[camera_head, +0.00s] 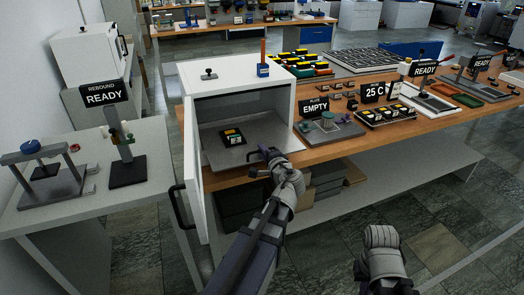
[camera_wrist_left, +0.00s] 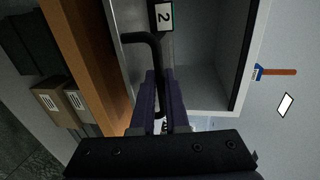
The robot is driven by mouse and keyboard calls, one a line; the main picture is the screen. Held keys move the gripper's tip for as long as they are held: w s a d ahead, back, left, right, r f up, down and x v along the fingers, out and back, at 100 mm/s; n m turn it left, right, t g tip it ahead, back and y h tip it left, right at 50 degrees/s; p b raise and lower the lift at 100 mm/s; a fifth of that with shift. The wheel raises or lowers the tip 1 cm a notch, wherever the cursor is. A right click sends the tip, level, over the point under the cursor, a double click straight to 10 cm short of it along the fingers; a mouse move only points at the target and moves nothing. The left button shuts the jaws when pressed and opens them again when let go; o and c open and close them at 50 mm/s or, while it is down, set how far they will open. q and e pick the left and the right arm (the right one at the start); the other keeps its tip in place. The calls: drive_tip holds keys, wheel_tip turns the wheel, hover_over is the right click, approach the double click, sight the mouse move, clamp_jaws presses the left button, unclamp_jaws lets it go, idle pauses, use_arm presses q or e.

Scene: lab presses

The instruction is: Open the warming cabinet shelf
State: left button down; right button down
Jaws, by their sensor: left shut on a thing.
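The white warming cabinet (camera_head: 240,74) stands at the left end of the wooden bench with its door (camera_head: 193,190) swung open to the left. Its grey metal shelf (camera_head: 215,150) shows inside and reaches the front opening. A small dark block with a label (camera_head: 232,137) lies on the shelf; in the wrist view its label reads 2 (camera_wrist_left: 164,15). My left gripper (camera_head: 268,155) is at the shelf's front edge. In the wrist view its dark fingers (camera_wrist_left: 160,95) are shut on the black shelf handle (camera_wrist_left: 133,37). My right gripper's fingers are not visible; only a rounded grey arm part shows low right.
The door's black handle (camera_head: 178,206) sticks out at the left. A white table (camera_head: 80,215) with a press stands left. An EMPTY sign (camera_head: 315,107) and several trays are right of the cabinet. Boxes (camera_head: 325,178) sit under the bench. The floor in front is clear.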

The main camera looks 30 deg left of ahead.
use_arm(q)
drive_tip(key=c, duration=1.2)
unclamp_jaws()
drive_tip(key=p+v, duration=0.1)
drive_tip(key=v, duration=0.7)
drive_tip(key=shift+p, duration=0.3)
